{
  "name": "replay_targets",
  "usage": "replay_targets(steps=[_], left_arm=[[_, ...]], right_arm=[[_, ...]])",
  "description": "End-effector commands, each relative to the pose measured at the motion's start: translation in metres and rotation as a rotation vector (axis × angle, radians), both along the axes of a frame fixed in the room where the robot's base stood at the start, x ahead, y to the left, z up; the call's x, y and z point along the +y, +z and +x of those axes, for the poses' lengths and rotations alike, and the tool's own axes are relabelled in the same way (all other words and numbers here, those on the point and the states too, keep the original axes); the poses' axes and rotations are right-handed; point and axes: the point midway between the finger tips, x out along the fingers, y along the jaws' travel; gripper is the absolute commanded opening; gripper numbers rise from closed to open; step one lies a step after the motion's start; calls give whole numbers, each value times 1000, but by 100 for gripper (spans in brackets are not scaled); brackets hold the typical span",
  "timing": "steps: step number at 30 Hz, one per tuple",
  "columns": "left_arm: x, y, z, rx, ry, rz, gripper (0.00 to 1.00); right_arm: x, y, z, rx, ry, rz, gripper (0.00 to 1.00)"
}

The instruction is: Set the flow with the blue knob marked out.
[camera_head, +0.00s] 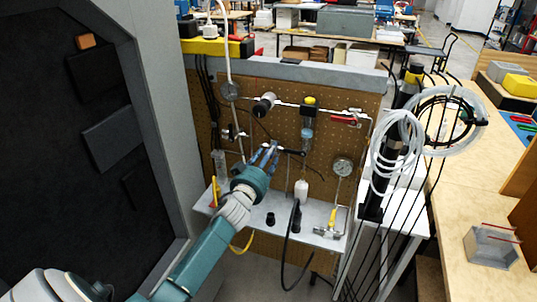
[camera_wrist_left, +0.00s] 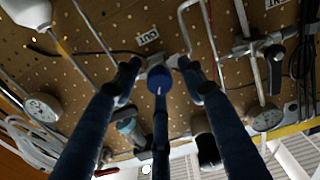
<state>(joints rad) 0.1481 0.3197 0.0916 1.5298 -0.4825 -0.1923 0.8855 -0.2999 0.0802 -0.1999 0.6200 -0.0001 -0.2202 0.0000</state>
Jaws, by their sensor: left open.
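The blue knob (camera_wrist_left: 158,80) is round and sits on a grey fitting on the brown pegboard, below an upside-down white label "out" (camera_wrist_left: 147,38) in the left wrist view. My left gripper (camera_wrist_left: 158,72) is open, with two fingers on either side of the knob and the third finger in front of it. I cannot tell whether any finger touches the knob. In the head view my left gripper (camera_head: 269,152) reaches to the middle of the pegboard, and its fingers hide most of the knob there. My right gripper is not in view.
The pegboard (camera_head: 335,95) carries pipes, a gauge (camera_head: 342,166), another gauge (camera_head: 229,90) and a red-handled valve (camera_head: 345,119). A shelf (camera_head: 315,213) runs below. Coiled white tubing (camera_head: 398,150) hangs at the right. A dark panel (camera_head: 95,190) stands at the left.

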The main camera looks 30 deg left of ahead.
Motion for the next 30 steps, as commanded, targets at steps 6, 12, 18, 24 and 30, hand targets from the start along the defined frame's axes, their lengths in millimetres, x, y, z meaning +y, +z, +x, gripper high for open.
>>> replay_targets(steps=[6, 12, 18, 24, 30], left_arm=[[1, 0, 3, 1, -1, 1, 42], [0, 0, 3, 1, -1, 1, 22], [1, 0, 3, 0, 0, 1, 0], [0, 1, 3, -28, 0, -117, 0], [1, 1, 3, -64, 0, -267, 0]], right_arm=[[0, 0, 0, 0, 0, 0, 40], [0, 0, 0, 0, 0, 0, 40], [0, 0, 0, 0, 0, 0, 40], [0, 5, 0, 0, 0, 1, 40], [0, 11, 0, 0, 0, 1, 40]])
